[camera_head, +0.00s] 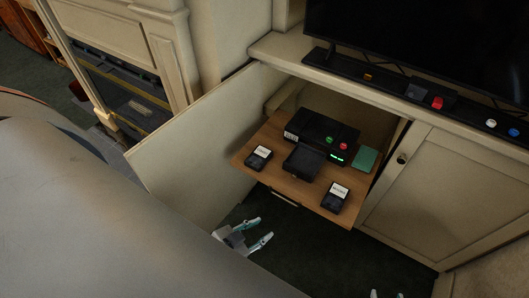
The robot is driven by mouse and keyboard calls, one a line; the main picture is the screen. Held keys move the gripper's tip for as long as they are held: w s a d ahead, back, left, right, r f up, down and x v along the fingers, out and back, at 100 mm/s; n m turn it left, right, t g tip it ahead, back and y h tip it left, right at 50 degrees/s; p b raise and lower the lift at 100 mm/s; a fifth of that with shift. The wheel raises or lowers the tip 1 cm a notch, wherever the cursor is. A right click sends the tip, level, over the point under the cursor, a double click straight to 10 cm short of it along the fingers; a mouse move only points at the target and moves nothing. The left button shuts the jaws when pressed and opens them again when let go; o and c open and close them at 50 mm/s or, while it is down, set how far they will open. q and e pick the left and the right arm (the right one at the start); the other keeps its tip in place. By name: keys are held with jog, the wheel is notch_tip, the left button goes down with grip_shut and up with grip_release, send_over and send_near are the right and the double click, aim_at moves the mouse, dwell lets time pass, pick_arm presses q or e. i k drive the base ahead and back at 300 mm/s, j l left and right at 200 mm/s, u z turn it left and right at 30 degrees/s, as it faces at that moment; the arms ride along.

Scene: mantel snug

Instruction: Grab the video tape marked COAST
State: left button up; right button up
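Two black tapes with white labels lie on a pulled-out wooden shelf (262,172). One tape (258,162) is at the shelf's left side, the other tape (333,205) near its front right corner. The label writing is too small to read, so I cannot tell which is COAST. My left gripper (264,228) is open and empty, in front of and below the shelf, apart from both tapes. My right gripper (387,294) shows only its fingertips at the bottom edge; they are apart with nothing visible between them.
A black player (313,127) with a green display and a dark tray (303,162) in front stands between the tapes. A green box (367,159) lies at the shelf's right. An open cabinet door (205,130) stands left; a closed door (440,190) is right. A television (430,40) is above.

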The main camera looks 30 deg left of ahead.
aim_at(260, 154)
jog(key=u, duration=1)
